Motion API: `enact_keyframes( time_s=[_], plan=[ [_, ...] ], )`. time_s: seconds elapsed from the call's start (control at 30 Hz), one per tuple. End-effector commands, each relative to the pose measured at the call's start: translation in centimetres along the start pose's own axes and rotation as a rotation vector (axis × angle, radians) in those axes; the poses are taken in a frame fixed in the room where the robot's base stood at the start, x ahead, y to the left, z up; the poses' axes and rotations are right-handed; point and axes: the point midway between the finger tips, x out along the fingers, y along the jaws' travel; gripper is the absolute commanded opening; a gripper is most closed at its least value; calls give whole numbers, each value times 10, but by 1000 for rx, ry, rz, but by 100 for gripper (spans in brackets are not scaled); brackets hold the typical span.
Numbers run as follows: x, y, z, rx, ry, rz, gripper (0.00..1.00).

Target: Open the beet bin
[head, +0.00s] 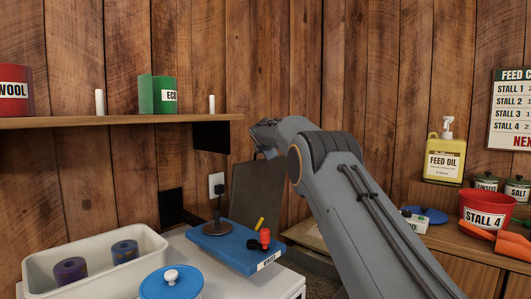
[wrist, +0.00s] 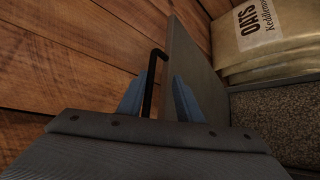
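The bin's grey-brown lid (wrist: 190,60) stands raised on edge in the wrist view. It also shows upright against the plank wall in the head view (head: 254,192). A black bar handle (wrist: 152,75) juts from the lid's left face. My gripper (wrist: 158,92) has its two blue fingers apart, with the handle between them, nearer the left finger. A gap shows between the handle and the right finger. The bin's inside, with brown granular feed (wrist: 275,125), is exposed right of the lid. No bin label is readable. In the head view my gripper is mostly behind my arm.
An oats sack (wrist: 275,35) lies beyond the bin. In the head view, a white cabinet with a blue board (head: 238,247) and a cream tray (head: 90,262) stand left of the lid. A wall shelf (head: 120,121) is above. A wooden counter (head: 470,262) with tubs is at right.

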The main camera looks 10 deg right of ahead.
Motion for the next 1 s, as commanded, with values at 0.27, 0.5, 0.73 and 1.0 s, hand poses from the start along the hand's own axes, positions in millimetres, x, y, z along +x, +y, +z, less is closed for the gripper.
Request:
enact_keyframes(
  time_s=[0.27, 0.5, 0.73, 1.0],
  plan=[
    [-29, 2, -2, -1, 2, 4, 28],
    [-59, 4, -4, -1, 5, 7, 28],
    [-74, 3, -6, -1, 6, 5, 28],
    [-77, 3, -5, 0, 5, 6, 28]
  ],
)
